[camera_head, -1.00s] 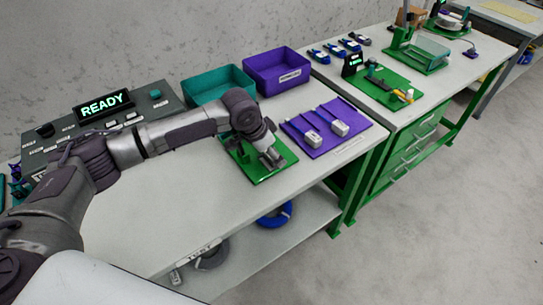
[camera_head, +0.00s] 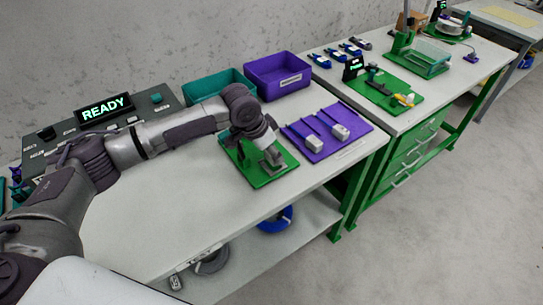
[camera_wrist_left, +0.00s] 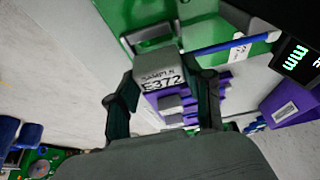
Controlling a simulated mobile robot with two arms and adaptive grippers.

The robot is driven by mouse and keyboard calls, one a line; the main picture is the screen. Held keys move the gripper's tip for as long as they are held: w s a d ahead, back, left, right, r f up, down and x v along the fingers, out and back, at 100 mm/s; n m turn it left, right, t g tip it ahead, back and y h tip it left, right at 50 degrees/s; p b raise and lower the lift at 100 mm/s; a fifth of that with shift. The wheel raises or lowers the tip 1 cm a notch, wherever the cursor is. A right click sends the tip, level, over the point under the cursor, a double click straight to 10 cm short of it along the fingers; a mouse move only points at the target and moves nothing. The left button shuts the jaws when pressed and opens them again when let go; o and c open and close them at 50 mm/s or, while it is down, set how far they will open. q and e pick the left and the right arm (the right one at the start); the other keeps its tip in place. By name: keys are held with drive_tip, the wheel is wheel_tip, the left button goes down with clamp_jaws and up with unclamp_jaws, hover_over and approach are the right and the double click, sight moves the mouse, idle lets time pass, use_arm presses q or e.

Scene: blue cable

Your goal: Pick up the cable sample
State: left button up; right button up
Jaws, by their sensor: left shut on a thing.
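My left gripper (camera_head: 272,152) is over the green plate (camera_head: 262,176) at the front of the near bench. In the left wrist view its two dark fingers (camera_wrist_left: 162,78) are shut on a grey block labelled "SAMPLE E372", the cable sample (camera_wrist_left: 158,66). A blue cable (camera_wrist_left: 225,45) with a white tag lies across the green plate behind the block. I cannot tell whether it joins the block. Whether the block touches the plate is also unclear. My right gripper is not in view.
A purple mat (camera_head: 352,119) with two grey blocks (camera_head: 314,143) lies right of the green plate. Teal (camera_head: 207,88) and purple (camera_head: 279,77) bins stand behind. A panel (camera_head: 165,104) with a READY display is at the left. The bench's front middle (camera_head: 180,215) is clear.

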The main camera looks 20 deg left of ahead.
use_arm(q)
drive_tip(key=shift+r, duration=0.95)
drive_tip(key=s+d+r, duration=0.3)
drive_tip(key=d+r, duration=0.4)
drive_tip(key=d, duration=0.4)
drive_tip(key=shift+d+b, duration=0.15)
drive_tip(key=shift+b, duration=0.2)
